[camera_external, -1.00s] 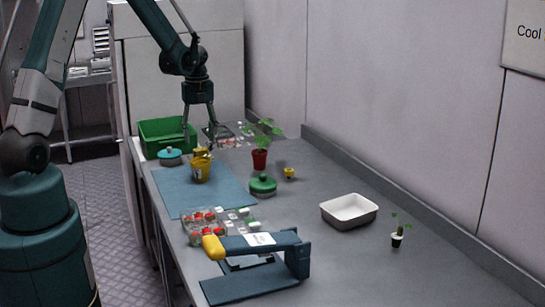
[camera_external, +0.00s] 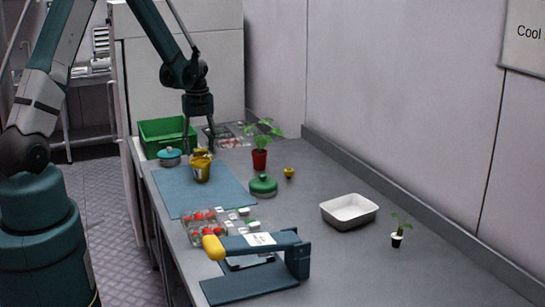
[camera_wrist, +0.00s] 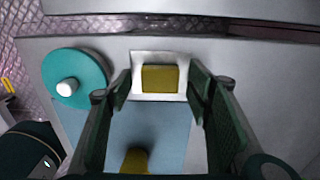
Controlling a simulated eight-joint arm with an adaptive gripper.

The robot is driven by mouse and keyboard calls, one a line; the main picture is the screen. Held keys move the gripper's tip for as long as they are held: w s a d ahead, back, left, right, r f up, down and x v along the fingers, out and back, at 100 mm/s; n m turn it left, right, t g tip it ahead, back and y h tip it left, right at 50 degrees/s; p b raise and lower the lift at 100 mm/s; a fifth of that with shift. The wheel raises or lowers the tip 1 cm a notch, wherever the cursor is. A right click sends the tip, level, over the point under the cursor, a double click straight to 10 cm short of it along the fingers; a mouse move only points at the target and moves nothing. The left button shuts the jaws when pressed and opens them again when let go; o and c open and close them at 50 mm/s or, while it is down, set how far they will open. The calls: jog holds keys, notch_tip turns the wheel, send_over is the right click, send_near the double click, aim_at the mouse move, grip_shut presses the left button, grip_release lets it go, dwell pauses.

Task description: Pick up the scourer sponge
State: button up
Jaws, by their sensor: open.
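The scourer sponge appears to be the yellow block (camera_wrist: 159,78) lying in a small pale dish (camera_wrist: 140,60) in the wrist view. In the external view a small yellow patch (camera_external: 201,152) shows at the far end of the blue mat, partly hidden behind a yellow pot. My gripper (camera_wrist: 161,84) is open, with its two fingers on either side of the dish and sponge in the wrist view. In the external view my gripper (camera_external: 199,149) points down over the same spot. I cannot tell whether the fingers touch the dish.
The yellow pot (camera_external: 201,172) stands on the blue mat (camera_external: 215,195), close in front. A teal round lidded item (camera_external: 170,157) is to the left, by a green crate (camera_external: 150,139). A potted plant (camera_external: 259,158) and green round item (camera_external: 263,186) stand right.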

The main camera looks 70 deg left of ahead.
jog(key=shift+f, duration=0.4)
jog(key=c, duration=0.8)
